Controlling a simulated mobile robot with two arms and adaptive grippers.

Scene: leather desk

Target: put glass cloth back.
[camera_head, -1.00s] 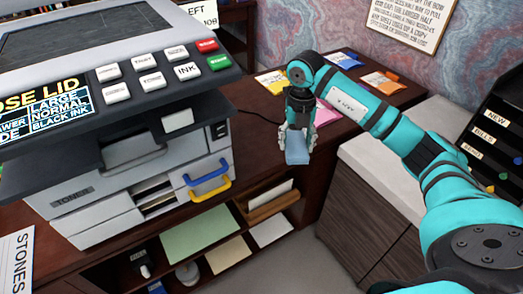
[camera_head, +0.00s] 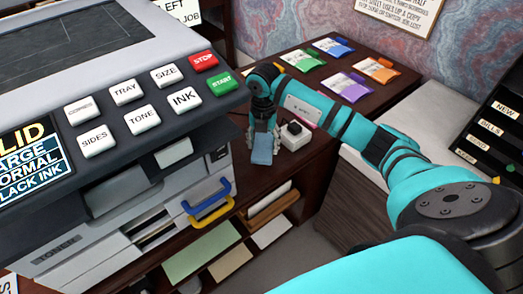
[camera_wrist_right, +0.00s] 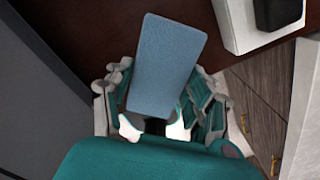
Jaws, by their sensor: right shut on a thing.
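The glass cloth (camera_head: 263,149) is a small folded light-blue pad. My right gripper (camera_head: 262,130) is shut on it and holds it near the edge of the dark wooden desk (camera_head: 262,177), to the right of the copier. In the right wrist view the cloth (camera_wrist_right: 167,62) sticks out between the two fingers (camera_wrist_right: 160,105) above the dark wood. Whether it touches the wood I cannot tell. My left gripper is not in view.
The copier (camera_head: 95,180) with its button panel fills the left. A small white block with a black top (camera_head: 295,135) stands just right of my gripper. Colored packets (camera_head: 347,85) lie behind. Shelves with paper (camera_head: 205,250) are below.

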